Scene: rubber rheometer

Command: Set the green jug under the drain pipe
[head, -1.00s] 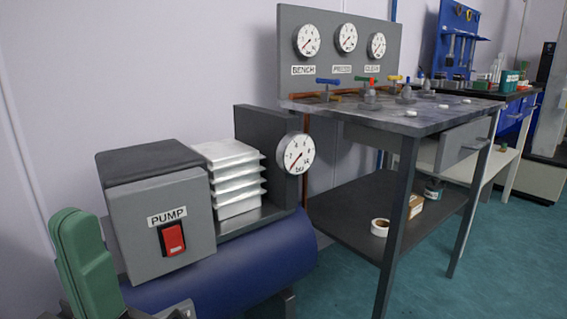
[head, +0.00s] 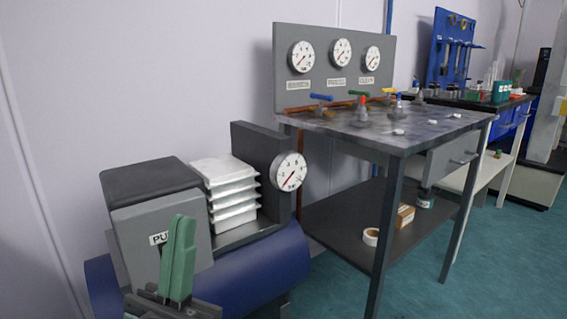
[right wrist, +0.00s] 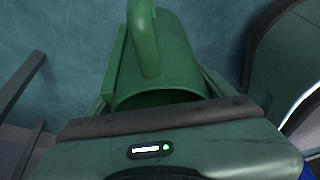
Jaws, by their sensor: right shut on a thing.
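The green jug (right wrist: 182,50) shows in the right wrist view, its round mouth facing the camera and its handle at the top. My right gripper (right wrist: 160,85) is shut on it, with a finger along each side. The right gripper and the jug are outside the head view. My left gripper (head: 178,258) stands in front of the pump with its green fingers together and nothing between them. A thin copper pipe (head: 303,160) runs down behind the bench's left side; I cannot tell whether it is the drain pipe.
The pump (head: 150,220) sits on a blue tank (head: 262,268) beside a gauge (head: 289,171). The bench (head: 400,137) carries valves and a gauge panel (head: 383,47). Its lower shelf (head: 335,215) holds a tape roll (head: 371,237) and a box (head: 404,216). Open floor lies at right.

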